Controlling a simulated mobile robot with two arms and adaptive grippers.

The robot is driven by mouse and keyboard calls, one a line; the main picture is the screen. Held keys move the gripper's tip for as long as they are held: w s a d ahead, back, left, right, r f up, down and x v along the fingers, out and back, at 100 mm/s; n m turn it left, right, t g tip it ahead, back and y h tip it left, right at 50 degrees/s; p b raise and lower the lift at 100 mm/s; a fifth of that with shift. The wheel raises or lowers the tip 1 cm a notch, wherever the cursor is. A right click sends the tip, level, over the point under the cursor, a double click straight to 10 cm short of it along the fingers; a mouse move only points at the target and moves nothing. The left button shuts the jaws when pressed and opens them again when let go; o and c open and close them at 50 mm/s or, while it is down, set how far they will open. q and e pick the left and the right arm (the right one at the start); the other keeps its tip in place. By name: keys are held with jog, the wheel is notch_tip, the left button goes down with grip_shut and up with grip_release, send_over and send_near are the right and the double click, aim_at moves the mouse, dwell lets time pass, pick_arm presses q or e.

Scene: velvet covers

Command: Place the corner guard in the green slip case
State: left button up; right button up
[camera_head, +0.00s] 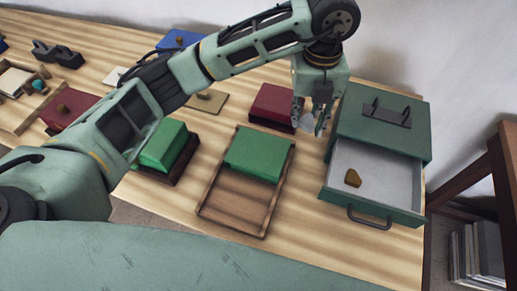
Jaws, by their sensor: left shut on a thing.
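My left gripper (322,112) points down between the dark red case and the green cabinet. It is shut on a small pale grey piece (308,123), held in the air; its shape is partly hidden by the fingers, and I cannot tell for sure that it is the corner guard. A green slip case cover (258,152) sits over the far part of a wooden tray (232,207), whose near part is open and empty. Another green case (163,146) with a dark wooden base stands left of it, partly behind my arm. My right gripper is not in view.
A dark red case (273,104) lies behind the tray. Several other cases and small items lie at the left.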

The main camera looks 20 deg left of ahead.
pick_arm(q)
jog(key=shift+a, duration=0.1)
jog(key=p, duration=0.4)
send_over(256, 150)
notch_tip(256, 150, down, 7)
jog(key=shift+s+r, duration=0.1)
notch_tip(256, 150, down, 4)
jog(key=shift+r+p, duration=0.1)
jog(key=shift+p, duration=0.45)
jog(key=shift+f, duration=0.2)
jog(key=shift+f, duration=0.1)
jog(key=o, duration=0.9)
